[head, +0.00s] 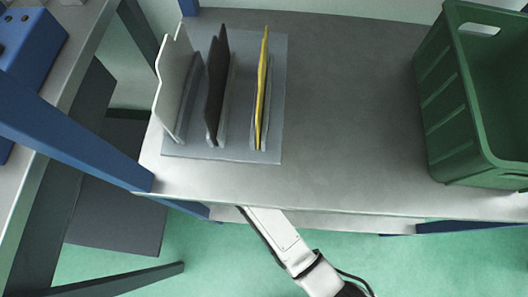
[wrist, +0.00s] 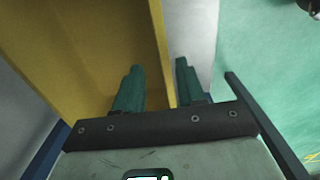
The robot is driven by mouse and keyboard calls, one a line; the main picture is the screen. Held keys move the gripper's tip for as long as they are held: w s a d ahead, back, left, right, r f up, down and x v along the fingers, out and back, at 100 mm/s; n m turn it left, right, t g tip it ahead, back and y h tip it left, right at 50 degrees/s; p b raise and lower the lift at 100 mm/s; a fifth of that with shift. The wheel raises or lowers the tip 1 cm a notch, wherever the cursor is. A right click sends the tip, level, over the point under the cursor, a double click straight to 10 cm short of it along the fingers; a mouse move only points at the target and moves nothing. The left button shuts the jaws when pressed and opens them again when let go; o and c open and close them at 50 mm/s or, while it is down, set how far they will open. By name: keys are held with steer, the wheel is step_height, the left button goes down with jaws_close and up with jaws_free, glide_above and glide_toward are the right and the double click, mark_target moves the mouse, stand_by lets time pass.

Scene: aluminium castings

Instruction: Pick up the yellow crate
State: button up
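The yellow crate (wrist: 75,40) shows only in the wrist view, as a large yellow wall and inside at the left and top, cut off by the frame. Its thin rim runs down the middle of that view. My gripper (wrist: 158,82) has two green fingers spread apart. The rim lies between them, with the left finger on the crate's inner side and the right finger outside. I cannot tell whether either finger touches the wall. In the head view my arm passes under the tabletop's front edge, and the gripper and yellow crate are hidden there.
The grey table (head: 350,110) carries a green crate (head: 450,110) at the right and a rack (head: 272,145) holding white, dark and yellow plates. Its middle is clear. A blue-framed bench (head: 75,140) stands at the left. Green floor (head: 205,270) lies open in front.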

step_height(320, 180, down, 6)
steer(key=shift+s+f+b, duration=0.1)
steer(key=shift+b, duration=1.15)
jaws_close()
stand_by(0.5)
